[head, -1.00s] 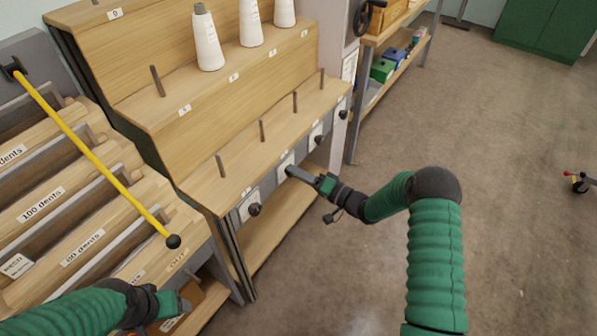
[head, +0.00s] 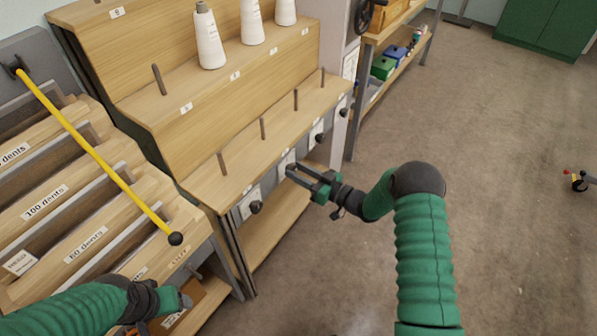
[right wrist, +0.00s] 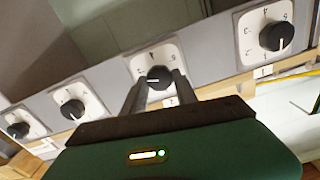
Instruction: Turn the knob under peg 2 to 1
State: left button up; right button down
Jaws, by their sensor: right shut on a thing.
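My right gripper (head: 291,171) is shut on a round black knob on the front of the wooden peg rack (head: 235,170). It is the second knob from the near end. In the right wrist view the two fingers stand on either side of this knob (right wrist: 158,77). Its white mark points left in that view, on a white dial plate (right wrist: 143,57) whose numbers are partly hidden. A thin upright peg (head: 263,128) stands on the shelf above. My left gripper (head: 183,300) is at the lower left, away from the rack; its jaws are unclear.
A nearer knob (head: 256,207) and two farther ones (head: 319,138) (head: 343,113) flank the held knob. White thread cones (head: 209,40) stand higher up. A yellow rod (head: 95,155) leans over the dents rack at left. The floor at right is mostly open.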

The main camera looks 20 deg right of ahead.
jog(key=n+b, duration=0.1)
jog(key=n, duration=0.6)
jog(key=n+b, duration=0.2)
jog(key=n, duration=0.5)
jog(key=f+n+b, duration=0.1)
jog(key=n+b, duration=0.1)
jog(key=n, duration=0.5)
jog(key=shift+s+a, duration=0.15)
jog(key=shift+s, duration=0.05)
jog(key=shift+n, duration=0.5)
jog(key=c, duration=1.3)
grip_release()
jog(key=o, duration=0.3)
jog(key=shift+w, duration=0.1)
jog(key=shift+o, duration=0.2)
jog(key=shift+r, duration=0.2)
